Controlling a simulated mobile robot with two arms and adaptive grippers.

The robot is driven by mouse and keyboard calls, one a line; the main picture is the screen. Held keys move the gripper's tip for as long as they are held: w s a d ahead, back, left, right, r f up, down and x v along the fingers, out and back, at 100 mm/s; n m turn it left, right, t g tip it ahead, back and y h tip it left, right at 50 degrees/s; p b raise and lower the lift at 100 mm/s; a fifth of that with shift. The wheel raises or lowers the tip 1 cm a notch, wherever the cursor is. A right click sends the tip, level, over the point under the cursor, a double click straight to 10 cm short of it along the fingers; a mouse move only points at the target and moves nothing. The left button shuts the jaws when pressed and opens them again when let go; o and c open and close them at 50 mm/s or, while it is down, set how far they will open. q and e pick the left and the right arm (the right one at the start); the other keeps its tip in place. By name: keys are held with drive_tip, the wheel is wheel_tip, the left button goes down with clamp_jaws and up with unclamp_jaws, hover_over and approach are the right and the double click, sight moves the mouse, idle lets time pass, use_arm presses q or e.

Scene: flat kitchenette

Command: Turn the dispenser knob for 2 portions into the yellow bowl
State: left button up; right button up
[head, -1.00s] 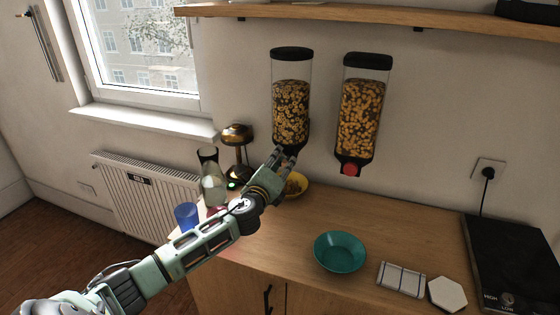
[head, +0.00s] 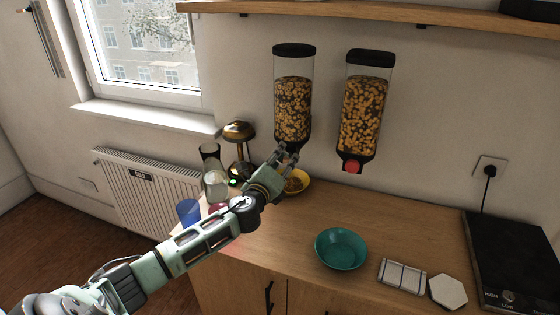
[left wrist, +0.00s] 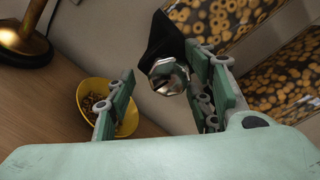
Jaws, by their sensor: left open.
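The left cereal dispenser (head: 293,108) hangs on the wall, partly full. The yellow bowl (head: 301,178) stands on the counter below it, partly hidden by my gripper. In the left wrist view the yellow bowl (left wrist: 84,98) has brown cereal in it. The silver faceted knob (left wrist: 168,77) sits at the dispenser's black spout, between my spread fingers, with visible gaps around it. My left gripper (head: 287,156) is open just below and in front of the spout; it also shows in the left wrist view (left wrist: 163,90). My right gripper is not in view.
A second dispenser (head: 364,105) with a red knob (head: 352,166) hangs to the right. A lamp (head: 239,133), a glass jar (head: 215,185) and a blue cup (head: 188,212) stand left.

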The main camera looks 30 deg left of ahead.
use_arm(q)
drive_tip(key=shift+s+d+r, duration=0.1)
drive_tip(key=shift+d+r, duration=0.05)
drive_tip(key=v, duration=1.1)
drive_tip(key=shift+s, duration=0.4)
